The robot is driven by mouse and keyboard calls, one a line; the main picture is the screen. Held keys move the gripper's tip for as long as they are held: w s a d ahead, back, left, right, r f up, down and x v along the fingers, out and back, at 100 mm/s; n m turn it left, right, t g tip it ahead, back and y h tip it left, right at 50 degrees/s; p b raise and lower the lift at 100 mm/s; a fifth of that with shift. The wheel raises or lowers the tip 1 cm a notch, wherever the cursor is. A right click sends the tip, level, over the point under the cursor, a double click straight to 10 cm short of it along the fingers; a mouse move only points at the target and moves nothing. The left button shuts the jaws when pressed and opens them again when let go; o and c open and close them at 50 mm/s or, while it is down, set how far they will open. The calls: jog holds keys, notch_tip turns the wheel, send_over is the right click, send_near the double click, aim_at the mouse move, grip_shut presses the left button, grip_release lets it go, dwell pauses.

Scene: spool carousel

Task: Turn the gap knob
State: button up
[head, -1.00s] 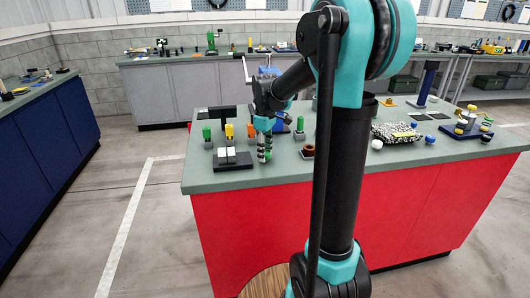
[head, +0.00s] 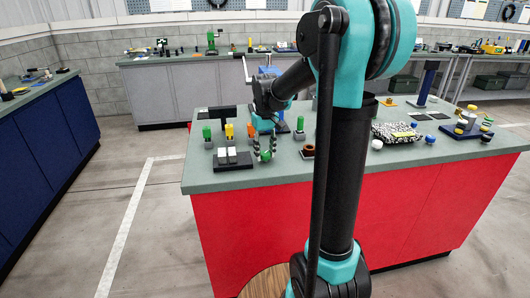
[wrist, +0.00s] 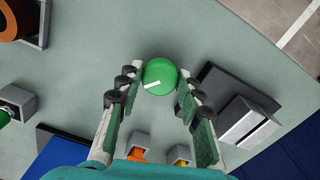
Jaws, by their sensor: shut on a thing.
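The round green knob (wrist: 159,73) has a white pointer line across its top and shows near the centre of the wrist view. The line runs at a slant, its left end slightly lower. The knob's underside is hidden.
A dark block with white pieces (head: 232,158) stands close left of the gripper. A brown ring part (head: 308,151) lies to the right. Bare bench top lies in front.

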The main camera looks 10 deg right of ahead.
aim_at(265, 153)
jog(key=shift+m, duration=0.4)
jog(key=o, duration=1.1)
jog(key=shift+o, duration=0.2)
jog(key=shift+r, duration=0.1)
notch_tip(265, 153, up, 12)
jog(key=shift+s, duration=0.1)
